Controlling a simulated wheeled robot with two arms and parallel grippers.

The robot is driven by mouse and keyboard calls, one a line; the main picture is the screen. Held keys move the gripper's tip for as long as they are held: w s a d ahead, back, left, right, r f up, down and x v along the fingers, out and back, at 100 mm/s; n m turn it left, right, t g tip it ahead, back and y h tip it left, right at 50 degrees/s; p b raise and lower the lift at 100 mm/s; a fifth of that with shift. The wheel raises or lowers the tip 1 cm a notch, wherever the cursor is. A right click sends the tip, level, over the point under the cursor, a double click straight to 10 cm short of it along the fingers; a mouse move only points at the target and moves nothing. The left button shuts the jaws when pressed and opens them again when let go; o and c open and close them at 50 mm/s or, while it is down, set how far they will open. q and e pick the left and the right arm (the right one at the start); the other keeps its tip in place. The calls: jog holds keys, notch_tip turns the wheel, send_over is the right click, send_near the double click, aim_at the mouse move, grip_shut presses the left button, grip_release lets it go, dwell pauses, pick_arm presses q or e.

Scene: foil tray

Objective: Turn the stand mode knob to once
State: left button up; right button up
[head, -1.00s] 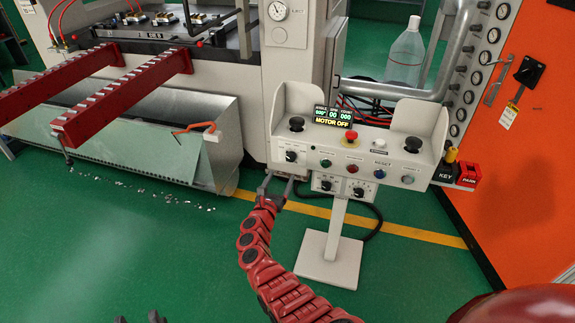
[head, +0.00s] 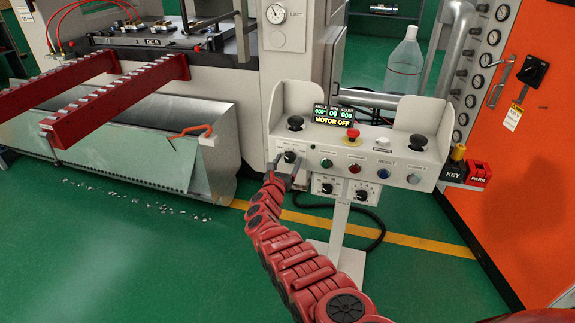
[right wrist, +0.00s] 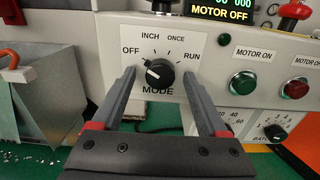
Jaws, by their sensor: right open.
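The black mode knob (right wrist: 160,73) is on the pale panel of the control stand (head: 345,152), on its left side. Its plate reads OFF, INCH, ONCE and RUN, with MODE below. The knob's white mark points up and left, toward the OFF and INCH side. In the head view the knob (head: 290,157) shows just above my right gripper (head: 287,164). My right gripper is open, with its fingertips on the left and right of the knob in the wrist view. A gap shows on both sides; I cannot tell the depth. My left gripper is not in view.
Green (right wrist: 243,84) and red (right wrist: 298,88) motor buttons sit right of the knob. A red mushroom button (head: 352,134) stands on top near the display (head: 332,118), which reads MOTOR OFF. Lower dials (head: 326,187) sit beneath. An orange cabinet (head: 535,170) stands at the right.

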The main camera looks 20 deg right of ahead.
grip_shut()
